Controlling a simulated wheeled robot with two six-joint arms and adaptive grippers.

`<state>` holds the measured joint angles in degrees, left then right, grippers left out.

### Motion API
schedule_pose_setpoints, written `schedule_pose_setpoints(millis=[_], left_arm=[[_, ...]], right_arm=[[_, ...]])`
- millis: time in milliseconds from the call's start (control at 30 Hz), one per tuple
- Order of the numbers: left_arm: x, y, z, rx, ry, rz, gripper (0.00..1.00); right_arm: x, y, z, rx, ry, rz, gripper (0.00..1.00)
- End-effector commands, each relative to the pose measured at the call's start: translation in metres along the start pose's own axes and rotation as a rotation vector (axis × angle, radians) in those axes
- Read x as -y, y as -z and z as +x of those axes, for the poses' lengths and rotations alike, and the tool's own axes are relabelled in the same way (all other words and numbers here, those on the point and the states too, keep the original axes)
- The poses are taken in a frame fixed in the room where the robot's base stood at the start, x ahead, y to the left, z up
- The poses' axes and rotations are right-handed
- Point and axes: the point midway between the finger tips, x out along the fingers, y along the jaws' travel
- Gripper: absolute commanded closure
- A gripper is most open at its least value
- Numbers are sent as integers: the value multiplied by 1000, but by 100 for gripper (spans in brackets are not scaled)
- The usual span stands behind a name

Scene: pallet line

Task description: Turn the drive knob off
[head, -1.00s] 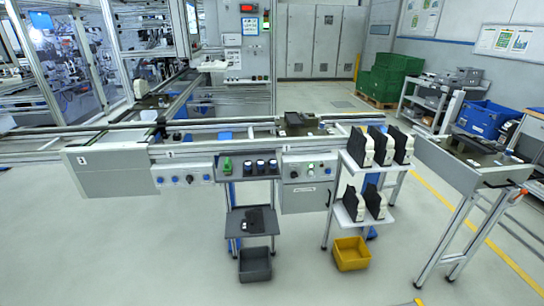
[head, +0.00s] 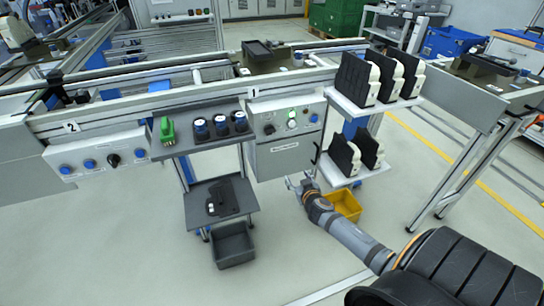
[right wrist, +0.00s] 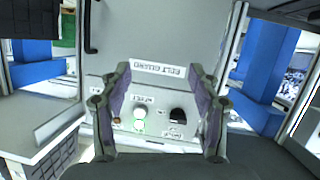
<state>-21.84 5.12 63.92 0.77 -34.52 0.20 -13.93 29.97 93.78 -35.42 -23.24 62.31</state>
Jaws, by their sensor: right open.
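The control panel marked 1 (head: 285,122) carries a black knob (head: 269,129) at its left, a white button with a green glow (head: 291,124) in the middle and another control at the right. In the right wrist view the panel is upside down, with the black knob (right wrist: 179,115) at the right. My right gripper (head: 298,181) is open and empty, below and in front of the panel. Its fingers (right wrist: 158,72) frame the panel in the wrist view, apart from the knob. The knob's small label is unreadable. My left gripper is not in view.
A second panel marked 2 (head: 100,158) has blue buttons and a black knob. A shelf with a green item (head: 167,131) lies between the panels. A white rack (head: 372,110) with black-and-white parts stands close right. A yellow bin (head: 346,204) is below.

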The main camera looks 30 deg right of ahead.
Motion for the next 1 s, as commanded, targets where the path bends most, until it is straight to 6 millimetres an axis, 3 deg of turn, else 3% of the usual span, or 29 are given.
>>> schedule_pose_setpoints(millis=[33,100,233,467,800,1000], left_arm=[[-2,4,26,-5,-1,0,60],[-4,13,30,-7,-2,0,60],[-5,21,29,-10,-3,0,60],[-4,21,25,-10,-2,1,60],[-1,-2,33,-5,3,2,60],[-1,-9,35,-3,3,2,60]], right_arm=[[11,25,5,-106,19,25,38],[23,73,-5,-222,48,67,38],[35,121,-22,-334,86,115,38],[36,136,-21,-351,90,129,38],[41,161,43,-350,91,133,38],[43,167,67,-348,92,128,38]])
